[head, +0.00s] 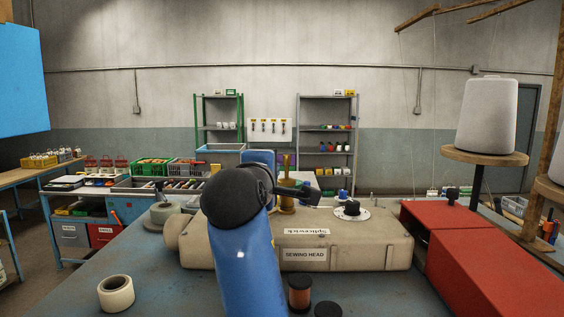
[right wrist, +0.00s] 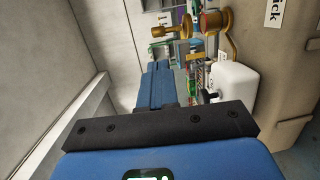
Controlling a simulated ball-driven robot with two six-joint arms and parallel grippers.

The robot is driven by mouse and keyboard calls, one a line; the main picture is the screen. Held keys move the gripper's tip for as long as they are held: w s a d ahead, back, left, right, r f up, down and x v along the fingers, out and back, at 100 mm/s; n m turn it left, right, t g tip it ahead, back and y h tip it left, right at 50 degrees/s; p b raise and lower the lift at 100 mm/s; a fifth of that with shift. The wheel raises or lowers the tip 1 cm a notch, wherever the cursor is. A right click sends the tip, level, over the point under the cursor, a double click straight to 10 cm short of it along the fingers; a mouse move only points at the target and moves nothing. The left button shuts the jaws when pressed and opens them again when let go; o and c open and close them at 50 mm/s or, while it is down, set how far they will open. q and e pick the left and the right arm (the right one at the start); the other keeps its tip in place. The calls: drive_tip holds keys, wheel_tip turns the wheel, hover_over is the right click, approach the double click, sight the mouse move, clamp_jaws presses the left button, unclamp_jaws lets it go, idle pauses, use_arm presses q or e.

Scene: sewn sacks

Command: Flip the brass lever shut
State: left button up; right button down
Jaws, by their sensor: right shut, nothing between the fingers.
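The brass lever (head: 287,198) stands upright on top of the beige sewing head (head: 340,240), just right of my dark arm joint in the head view. In the right wrist view its round brass knob (right wrist: 172,31) shows near the top, with more brass fittings (right wrist: 215,22) beside it. My right gripper (right wrist: 158,68) is shut and empty, its blue fingers together. The fingertips point towards the area near the brass knob in that view. A gap between them cannot be judged exactly. In the head view my own arm hides most of this gripper. My left gripper is not in view.
A red box (head: 485,260) stands right of the sewing head, with a grey thread cone (head: 487,115) above. A white tape roll (head: 116,293) and a brown spool (head: 299,293) lie in front. A white box (right wrist: 236,86) shows below the lever in the wrist view.

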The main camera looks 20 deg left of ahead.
drive_tip(key=p, duration=0.2)
approach(286, 160)
drive_tip(key=w, duration=0.2)
drive_tip(key=w+p, duration=0.1)
drive_tip(key=w, duration=0.1)
drive_tip(key=w+a+p, duration=0.1)
drive_tip(key=w, duration=0.1)
drive_tip(key=shift+w+f, duration=0.2)
drive_tip(key=shift+f, duration=0.15)
drive_tip(key=shift+w+d, duration=0.15)
drive_tip(key=shift+w+f, duration=0.1)
drive_tip(key=shift+w, duration=0.05)
